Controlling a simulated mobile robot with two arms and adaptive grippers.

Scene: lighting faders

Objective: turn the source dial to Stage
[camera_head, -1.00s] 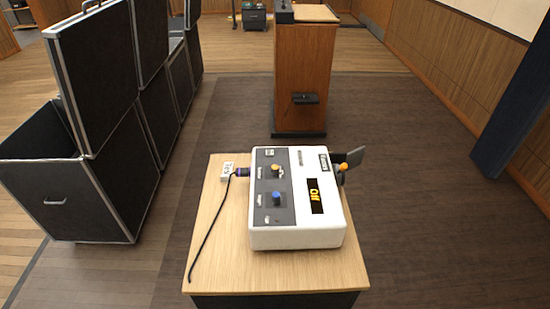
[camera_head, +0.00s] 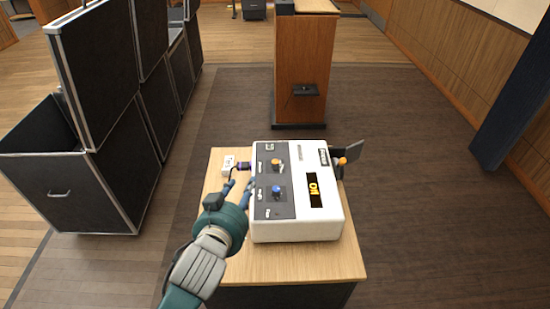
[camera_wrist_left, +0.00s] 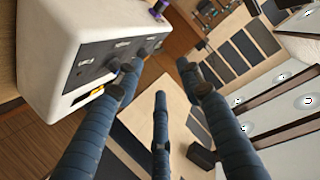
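A white control box (camera_head: 325,228) stands on a small wooden table. Its dark top panel (camera_head: 267,211) carries a dial with an orange cap (camera_head: 276,164) and a dial with a blue cap (camera_head: 277,190); their labels are too small to read. A dark display (camera_head: 315,190) shows yellow letters that look like "Off". My left gripper (camera_head: 242,181) is just left of the box, fingers spread and empty. In the left wrist view my left gripper (camera_wrist_left: 160,82) is open, with the box (camera_wrist_left: 50,50) and its dark knobs (camera_wrist_left: 113,65) on the left. My right gripper is out of view.
The wooden table (camera_head: 300,264) has bare room in front of the box. A small white label block (camera_head: 228,162) and a purple plug (camera_head: 243,166) are at its left. An orange-knobbed part (camera_head: 342,161) and dark plate stick out right. Black cases (camera_head: 80,190) stand left.

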